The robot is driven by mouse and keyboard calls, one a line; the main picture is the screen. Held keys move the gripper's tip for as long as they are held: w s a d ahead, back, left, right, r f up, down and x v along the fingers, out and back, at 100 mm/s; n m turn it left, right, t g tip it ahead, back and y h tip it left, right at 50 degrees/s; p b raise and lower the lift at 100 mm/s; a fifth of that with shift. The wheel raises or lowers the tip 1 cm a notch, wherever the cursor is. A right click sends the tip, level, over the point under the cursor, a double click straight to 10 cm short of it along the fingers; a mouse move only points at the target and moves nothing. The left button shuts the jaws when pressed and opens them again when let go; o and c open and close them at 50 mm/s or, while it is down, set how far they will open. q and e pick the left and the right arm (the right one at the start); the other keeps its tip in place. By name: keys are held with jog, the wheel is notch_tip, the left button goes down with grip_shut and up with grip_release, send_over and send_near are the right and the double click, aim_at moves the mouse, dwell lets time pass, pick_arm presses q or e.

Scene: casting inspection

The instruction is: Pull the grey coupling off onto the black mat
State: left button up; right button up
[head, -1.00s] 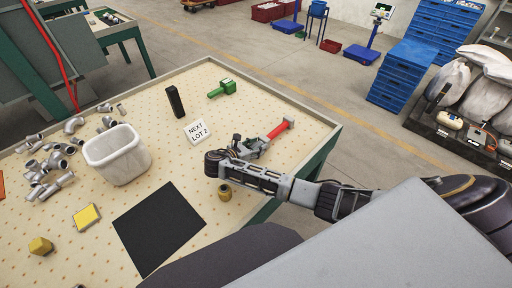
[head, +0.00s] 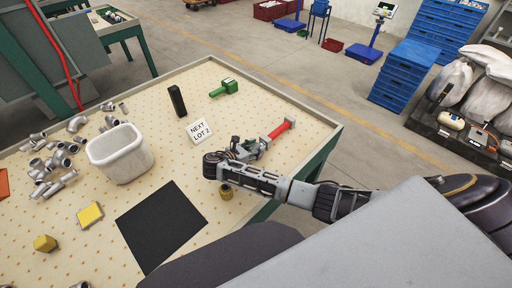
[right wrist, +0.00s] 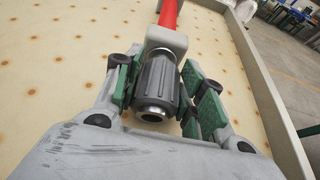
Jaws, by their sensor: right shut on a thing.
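The grey coupling (right wrist: 157,88) is a ribbed cylinder with a bright metal ring at its near end. In the right wrist view it sits in line with a pale grey block (right wrist: 167,39) and a red bar (right wrist: 169,12). My right gripper (right wrist: 156,92) is shut on the coupling, with green finger pads on both sides. In the head view my right gripper (head: 238,148) is at the table's right side, and the coupling is mostly hidden by it. The black mat (head: 160,226) lies flat and empty, nearer and to the left. My left gripper is not in view.
A brass-coloured fitting (head: 226,192) stands between my right arm and the mat. A white bin (head: 119,155), a yellow block (head: 89,216), a "NEXT LOT 2" sign (head: 200,131), a black upright block (head: 177,101) and a green tool (head: 223,88) are on the table. Several grey pipe fittings lie left.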

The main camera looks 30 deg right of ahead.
jog(key=shift+s+a+p, duration=0.2)
jog(key=shift+a+p, duration=0.15)
jog(key=shift+a, duration=0.2)
jog(key=shift+s+a+p, duration=0.2)
jog(key=shift+a+p, duration=0.1)
jog(key=shift+a, duration=0.2)
jog(key=shift+a, duration=0.2)
jog(key=shift+s+a+p, duration=0.25)
jog(key=shift+a+p, duration=0.15)
jog(key=shift+a, duration=0.1)
jog(key=shift+s+a+p, duration=0.2)
jog(key=shift+a+p, duration=0.1)
jog(key=shift+a, duration=0.3)
jog(key=shift+s+a+p, duration=0.2)
jog(key=shift+a+p, duration=0.05)
jog(key=shift+a, duration=0.3)
jog(key=shift+s+a, duration=0.1)
jog(key=shift+a, duration=0.05)
jog(key=shift+d, duration=0.2)
